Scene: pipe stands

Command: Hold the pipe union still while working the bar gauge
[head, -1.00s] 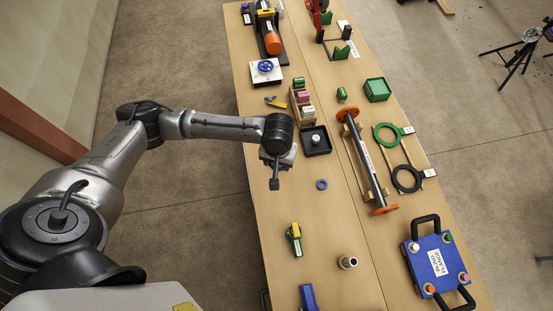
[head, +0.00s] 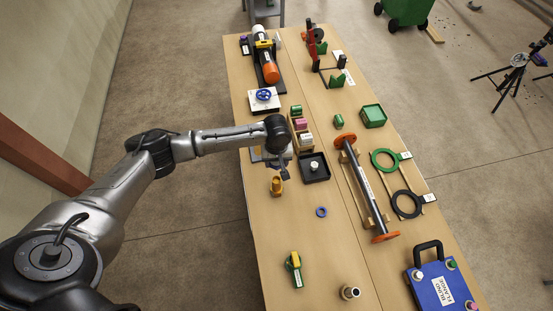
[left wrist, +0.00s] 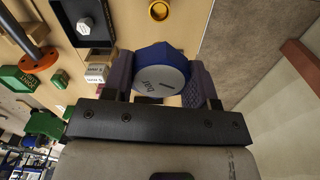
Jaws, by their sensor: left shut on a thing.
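My left gripper (left wrist: 160,88) is shut on the bar gauge (left wrist: 160,75), a blue body with a round grey face marked "bar", seen between the fingers in the left wrist view. In the head view my left gripper (head: 280,168) is over the table's left side and the gauge is hidden behind it. A brass fitting (head: 277,186) stands upright just in front of the gripper; its round top (left wrist: 158,10) shows apart from the gauge. A brown pipe piece (head: 349,292) stands near the front. I cannot tell which is the pipe union. My right gripper is not in view.
A black tray (head: 325,177) with a white bolt is right of my left gripper, beside several small labelled blocks (head: 303,126). A blue ring (head: 321,212) and a green-yellow tool (head: 294,268) lie in front. A flanged pipe (head: 365,190) lies farther right. Bare table shows around the ring.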

